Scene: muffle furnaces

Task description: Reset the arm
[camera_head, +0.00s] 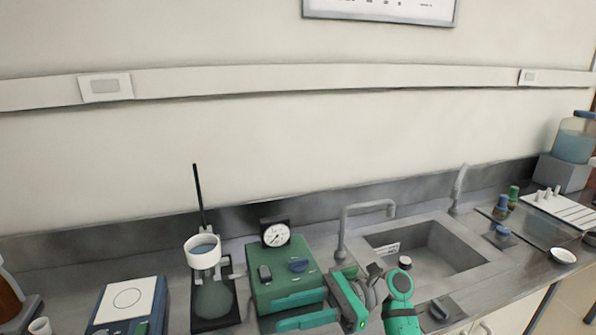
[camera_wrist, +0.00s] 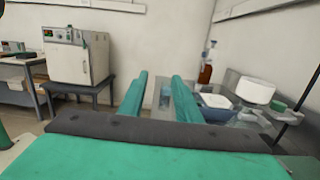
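My gripper (camera_wrist: 160,97) shows in the wrist view as two green fingers held apart, with a clear gap and nothing between them. Its dark palm edge and green housing fill the lower part of that view. My green and grey arm (camera_head: 400,300) is folded at the bottom of the head view, in front of the sink.
A green device with a dial (camera_head: 285,277), a stand with a white ring (camera_head: 203,252) and a blue instrument (camera_head: 127,305) stand on the bench. The sink (camera_head: 425,260) and faucet (camera_head: 345,225) are close to my arm. A white furnace (camera_wrist: 80,57) stands on a dark table.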

